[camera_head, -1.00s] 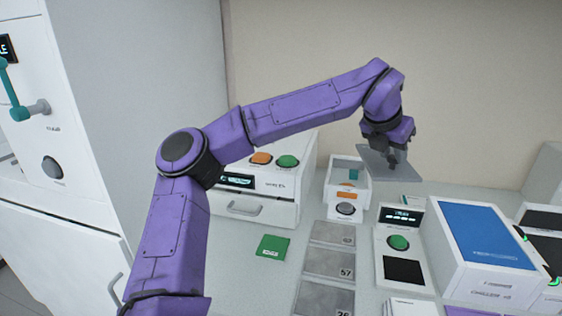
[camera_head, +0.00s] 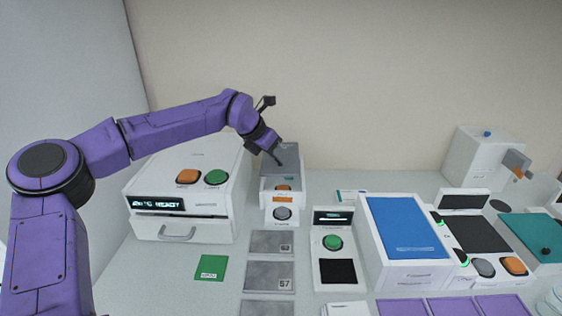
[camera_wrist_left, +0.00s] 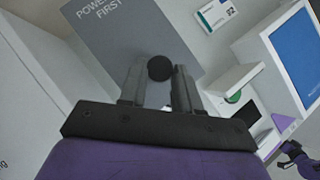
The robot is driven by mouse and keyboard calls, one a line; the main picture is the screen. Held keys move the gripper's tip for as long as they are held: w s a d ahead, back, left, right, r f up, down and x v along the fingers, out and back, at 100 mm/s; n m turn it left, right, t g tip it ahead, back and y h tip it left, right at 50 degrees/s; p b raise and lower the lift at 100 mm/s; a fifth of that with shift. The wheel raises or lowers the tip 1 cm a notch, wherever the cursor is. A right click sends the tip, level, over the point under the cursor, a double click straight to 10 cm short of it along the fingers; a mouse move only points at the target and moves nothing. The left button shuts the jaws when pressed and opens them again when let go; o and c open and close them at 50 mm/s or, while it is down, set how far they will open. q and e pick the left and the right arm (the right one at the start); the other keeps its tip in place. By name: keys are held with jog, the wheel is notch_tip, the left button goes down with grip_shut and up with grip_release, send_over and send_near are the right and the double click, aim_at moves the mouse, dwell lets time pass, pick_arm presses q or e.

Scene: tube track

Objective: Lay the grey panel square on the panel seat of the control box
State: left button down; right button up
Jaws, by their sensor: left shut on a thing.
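My left gripper (camera_head: 279,160) is shut on the panel's round black knob (camera_wrist_left: 159,68). In the left wrist view the panel (camera_wrist_left: 135,45) shows the words "POWER FIRST". The panel covers most of the panel seat, and I cannot tell whether it touches it. A small purple and black arm part at the lower right of the wrist view looks like my right gripper (camera_wrist_left: 290,148); its jaws are unclear.
A white machine (camera_head: 185,205) with a lit display stands close left of the control box. Grey numbered plates (camera_head: 270,276) lie in front. A green-button unit (camera_head: 333,243) and a blue-topped box (camera_head: 405,228) stand to the right. The wall is behind.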

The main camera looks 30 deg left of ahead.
aim_at(275, 165)
pick_arm(q)
jog(key=w+f, duration=0.1)
jog(key=w+f+p, duration=0.1)
jog(key=f, duration=0.1)
jog(key=shift+w+a+f, duration=0.15)
jog(key=shift+w+f, duration=0.1)
jog(key=shift+w, duration=0.1)
jog(key=f, duration=0.3)
jog(key=shift+w+f+p, duration=0.25)
jog(key=shift+f+p, duration=0.15)
jog(key=shift+s, duration=0.2)
jog(key=c, duration=0.8)
grip_release()
jog(key=shift+f, duration=0.1)
jog(key=shift+c, duration=0.2)
jog(key=shift+o, duration=0.3)
jog(key=shift+w+f, duration=0.1)
jog(key=shift+w, duration=0.15)
jog(key=b+v, duration=0.2)
jog(key=v, duration=1)
jog(key=shift+r+b, duration=0.25)
jog(key=shift+b, duration=0.05)
